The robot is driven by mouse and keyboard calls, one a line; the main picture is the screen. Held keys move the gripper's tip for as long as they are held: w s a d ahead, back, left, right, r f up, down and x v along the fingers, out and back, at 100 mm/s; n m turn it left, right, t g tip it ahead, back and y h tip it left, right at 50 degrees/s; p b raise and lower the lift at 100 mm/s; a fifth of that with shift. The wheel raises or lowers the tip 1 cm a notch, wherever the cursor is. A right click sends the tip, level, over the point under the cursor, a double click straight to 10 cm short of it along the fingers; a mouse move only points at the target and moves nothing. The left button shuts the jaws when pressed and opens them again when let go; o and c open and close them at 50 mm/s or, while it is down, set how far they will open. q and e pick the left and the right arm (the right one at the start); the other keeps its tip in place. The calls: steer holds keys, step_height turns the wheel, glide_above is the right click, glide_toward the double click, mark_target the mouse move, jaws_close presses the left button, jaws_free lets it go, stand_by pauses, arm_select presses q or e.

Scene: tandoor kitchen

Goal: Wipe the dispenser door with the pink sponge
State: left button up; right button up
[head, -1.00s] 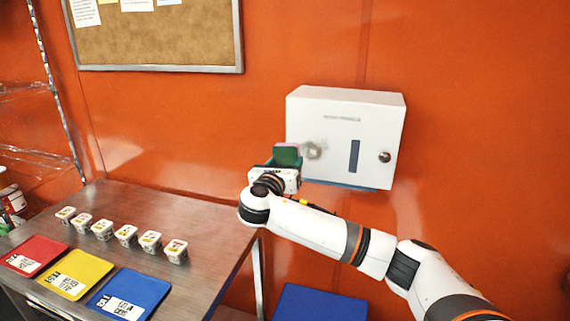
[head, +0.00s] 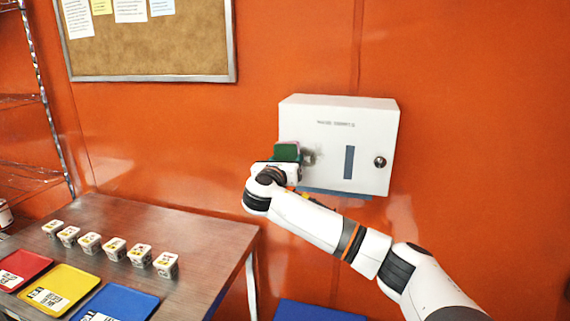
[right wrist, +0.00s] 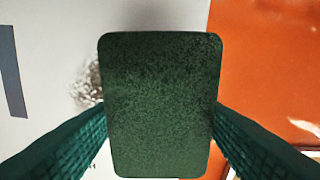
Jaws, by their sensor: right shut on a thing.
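The white dispenser (head: 322,170) hangs on the orange wall, with a dark slot and a round lock on its door. A grey smudge (head: 309,157) marks the left part of the door, and it also shows in the right wrist view (right wrist: 93,82). My right gripper (head: 284,160) is shut on the sponge (head: 287,152), in front of the door's left edge, just left of the smudge. In the right wrist view the sponge (right wrist: 162,105) shows its dark green face between the two fingers. My left gripper is out of view.
A metal table (head: 205,230) stands at the left with several small tubs and red, yellow and blue trays (head: 60,289). A cork board (head: 150,45) hangs above. A blue object (head: 315,311) lies low under the dispenser. The wall right of the dispenser is bare.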

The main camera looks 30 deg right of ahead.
steer(key=shift+p+x, duration=0.3)
steer(key=shift+x, duration=0.65)
stand_by(0.4)
